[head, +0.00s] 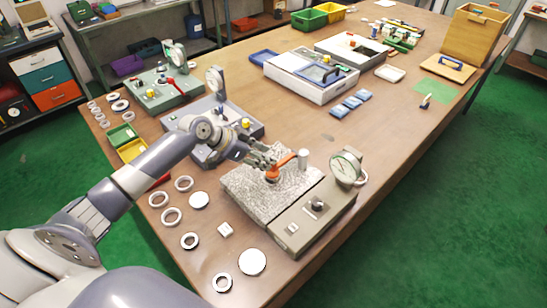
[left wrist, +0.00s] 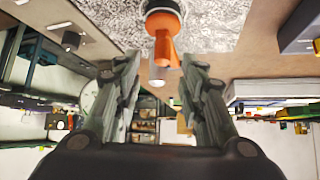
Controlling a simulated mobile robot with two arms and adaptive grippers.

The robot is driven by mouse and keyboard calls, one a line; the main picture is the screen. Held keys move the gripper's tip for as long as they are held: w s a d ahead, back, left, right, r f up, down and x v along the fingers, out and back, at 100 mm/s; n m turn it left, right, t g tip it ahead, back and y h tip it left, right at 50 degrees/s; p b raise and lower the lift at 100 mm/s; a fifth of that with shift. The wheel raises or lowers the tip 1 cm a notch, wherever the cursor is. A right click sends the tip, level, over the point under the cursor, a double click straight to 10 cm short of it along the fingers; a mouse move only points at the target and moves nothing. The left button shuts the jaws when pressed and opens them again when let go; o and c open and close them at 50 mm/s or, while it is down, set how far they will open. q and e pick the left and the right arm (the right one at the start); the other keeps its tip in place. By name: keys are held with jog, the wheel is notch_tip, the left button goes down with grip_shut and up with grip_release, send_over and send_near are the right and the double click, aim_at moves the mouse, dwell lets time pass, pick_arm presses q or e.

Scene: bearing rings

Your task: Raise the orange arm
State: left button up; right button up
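The orange arm (head: 283,164) is a short lever on a dark round pivot, on the speckled grey plate (head: 252,195) of a gauge fixture. It slants up to the right, near a pale upright post (head: 303,159). My left gripper (head: 267,157) is just behind and left of it, low over the plate. In the left wrist view, the orange arm (left wrist: 164,38) points in between the two spread fingers, with gaps on both sides. The fingers are open and hold nothing. Contact cannot be told from the head view. My right gripper is out of view.
A dial gauge (head: 346,168) and a grey-green box (head: 310,217) with a knob adjoin the plate. Two similar fixtures stand behind, one at the green base (head: 163,92). Several rings and discs, such as a white disc (head: 252,262), lie at the front left.

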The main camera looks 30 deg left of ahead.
aim_at(283, 160)
pick_arm(q)
jog(key=x, duration=0.4)
jog(key=shift+w+a+f+p, duration=0.1)
jog(key=shift+w+p, duration=0.2)
jog(key=shift+w+d+f, duration=0.1)
jog(key=shift+d+f, duration=0.2)
jog(key=shift+w+f, duration=0.15)
jog(key=shift+f, duration=0.05)
grip_shut()
